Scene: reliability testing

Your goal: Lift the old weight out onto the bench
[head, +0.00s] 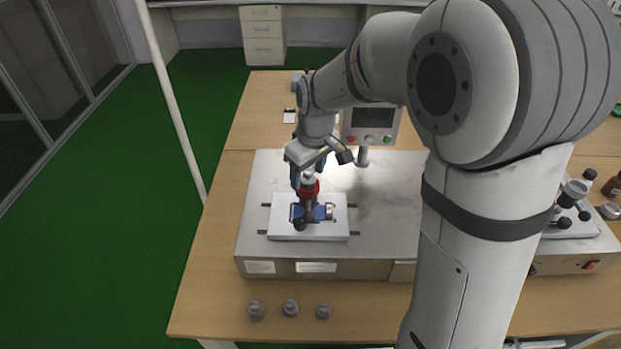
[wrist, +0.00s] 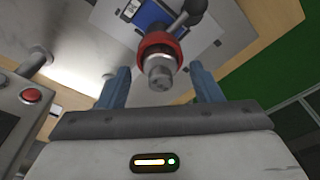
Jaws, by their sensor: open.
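A small grey metal weight (head: 308,179) sits in the red collar (head: 309,191) of a fixture on a white plate (head: 336,222). In the wrist view the weight (wrist: 160,72) stands out from the red collar (wrist: 173,47). My gripper (head: 308,172) is at the top of this fixture. In the wrist view its two blue fingers (wrist: 160,84) are apart, one on each side of the weight, with gaps showing. Three more grey weights, left (head: 256,310), middle (head: 290,307) and right (head: 323,312), stand on the wooden bench (head: 210,305) at the front.
The fixture's plate rests on a wide metal machine base (head: 385,210). A control panel (head: 371,124) with a screen and buttons stands behind, close to my gripper. Another instrument (head: 575,222) is at the right. Bare bench lies left of the front weights.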

